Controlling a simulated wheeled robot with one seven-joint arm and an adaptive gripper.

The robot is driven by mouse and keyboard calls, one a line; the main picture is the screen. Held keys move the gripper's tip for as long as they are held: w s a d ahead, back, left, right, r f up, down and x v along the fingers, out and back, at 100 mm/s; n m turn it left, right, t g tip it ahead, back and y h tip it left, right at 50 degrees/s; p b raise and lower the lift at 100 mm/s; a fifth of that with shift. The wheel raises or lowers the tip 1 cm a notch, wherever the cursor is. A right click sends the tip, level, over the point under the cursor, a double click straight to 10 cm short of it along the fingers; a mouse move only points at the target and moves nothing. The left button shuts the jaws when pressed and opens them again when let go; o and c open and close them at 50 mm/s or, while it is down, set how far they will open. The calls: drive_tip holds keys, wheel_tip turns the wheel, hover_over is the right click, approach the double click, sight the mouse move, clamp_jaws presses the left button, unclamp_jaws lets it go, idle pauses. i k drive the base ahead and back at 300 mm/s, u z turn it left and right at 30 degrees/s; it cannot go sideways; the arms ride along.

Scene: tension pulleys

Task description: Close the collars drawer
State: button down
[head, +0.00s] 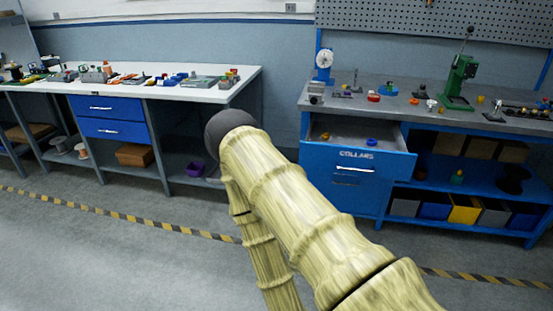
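The collars drawer (383,161) is a blue drawer front lettered COLLARS, at the top of the blue workbench at right. It stands pulled out, and its grey inside shows with a blue ring-shaped item (371,142) in it. A metal handle sits on a front just below the lettering. My arm, in a pale wood-like cover, reaches up from the lower right and ends in a dark rounded tip (229,125), left of the drawer and apart from it in the picture. I cannot make out gripper fingers.
The blue workbench (400,108) carries a green press (460,82), a dial gauge (323,60) and small parts. A white-topped bench (230,80) with blue drawers (108,107) stands at left. Open floor with a striped line (120,218) lies in front.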

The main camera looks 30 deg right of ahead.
sight(392, 160)
drive_tip(key=z, duration=0.3)
drive_tip(key=i, duration=0.9)
drive_tip(key=z, duration=0.75)
